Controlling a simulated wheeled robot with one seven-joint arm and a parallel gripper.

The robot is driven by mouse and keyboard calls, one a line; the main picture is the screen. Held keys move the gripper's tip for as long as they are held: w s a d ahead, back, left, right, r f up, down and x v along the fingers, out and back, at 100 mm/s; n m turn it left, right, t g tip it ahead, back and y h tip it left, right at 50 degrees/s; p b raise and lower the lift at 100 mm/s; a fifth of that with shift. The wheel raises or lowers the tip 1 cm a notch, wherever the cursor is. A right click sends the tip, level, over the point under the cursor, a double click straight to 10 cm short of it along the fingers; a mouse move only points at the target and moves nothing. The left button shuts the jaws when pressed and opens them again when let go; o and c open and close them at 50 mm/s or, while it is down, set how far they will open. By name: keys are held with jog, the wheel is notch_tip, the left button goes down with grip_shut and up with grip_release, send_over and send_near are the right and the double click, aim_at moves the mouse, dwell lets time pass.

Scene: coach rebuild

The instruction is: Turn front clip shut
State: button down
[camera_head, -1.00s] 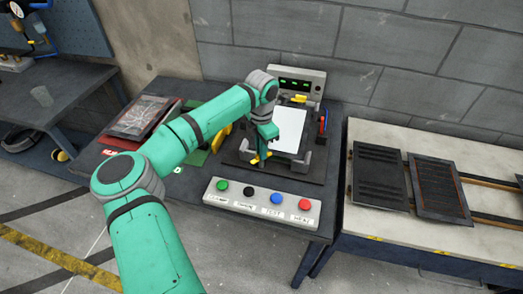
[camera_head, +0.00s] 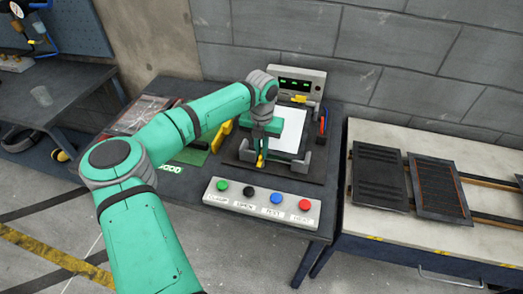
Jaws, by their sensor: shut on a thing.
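The front clip (camera_head: 261,160) is a small yellow lever at the front edge of the dark fixture (camera_head: 233,157) on the table. My gripper (camera_head: 261,152) points down at the fixture's front and is shut on the front clip. The clip's upper part is hidden between the fingers, so its exact angle is hard to tell. A white panel (camera_head: 290,128) lies in the fixture behind my gripper. Another yellow clip (camera_head: 299,99) shows at the fixture's back edge.
A button box (camera_head: 262,203) with green, black, blue and red buttons stands in front of the fixture. A grey unit with green lights (camera_head: 296,80) stands behind. A green mat (camera_head: 190,155) lies to the left. Dark slatted panels (camera_head: 440,188) lie on the right-hand bench.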

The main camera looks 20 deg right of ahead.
jog(key=shift+w+r, duration=0.1)
dwell(0.3)
jog(key=c, duration=1.9)
grip_release()
jog(key=shift+o, duration=0.2)
